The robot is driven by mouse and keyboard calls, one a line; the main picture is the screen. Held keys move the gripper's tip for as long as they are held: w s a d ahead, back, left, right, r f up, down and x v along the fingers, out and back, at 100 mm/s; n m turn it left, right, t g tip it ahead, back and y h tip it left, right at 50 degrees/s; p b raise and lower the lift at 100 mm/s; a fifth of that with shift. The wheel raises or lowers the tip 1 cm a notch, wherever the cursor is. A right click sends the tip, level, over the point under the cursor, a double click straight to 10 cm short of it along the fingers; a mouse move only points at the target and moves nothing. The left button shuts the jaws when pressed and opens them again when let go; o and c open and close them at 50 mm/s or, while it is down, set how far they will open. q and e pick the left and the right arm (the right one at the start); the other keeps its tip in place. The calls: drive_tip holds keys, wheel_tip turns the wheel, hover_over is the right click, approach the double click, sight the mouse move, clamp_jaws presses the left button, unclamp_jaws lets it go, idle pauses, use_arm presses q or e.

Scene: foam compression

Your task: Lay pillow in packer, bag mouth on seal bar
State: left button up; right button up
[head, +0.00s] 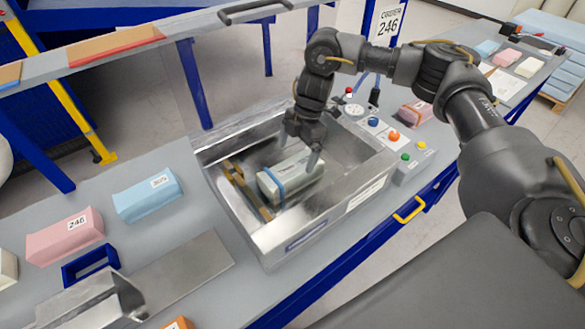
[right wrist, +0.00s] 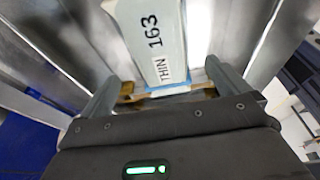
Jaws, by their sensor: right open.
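The packer (head: 285,244) is an open-topped metal box in the middle of the head view. The pale pillow (head: 298,178) lies inside it, with a blue band (head: 270,187) around its left end. In the right wrist view the pillow (right wrist: 152,38) reads "THIN 163". The brass-coloured seal bar (head: 247,190) runs along the packer's left side, close to the banded end; whether the bag mouth rests on it I cannot tell. My right gripper (head: 299,150) is open, its fingers on either side of the pillow; contact is unclear. My left gripper is out of view.
Left of the packer lie a blue block (head: 148,195), a pink block (head: 64,237), a blue frame (head: 90,263) and a metal plate (head: 185,270). A control box with buttons (head: 393,136) stands right of the packer. A shelf (head: 130,40) runs behind.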

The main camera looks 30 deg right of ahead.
drive_tip(key=shift+v, duration=2.15)
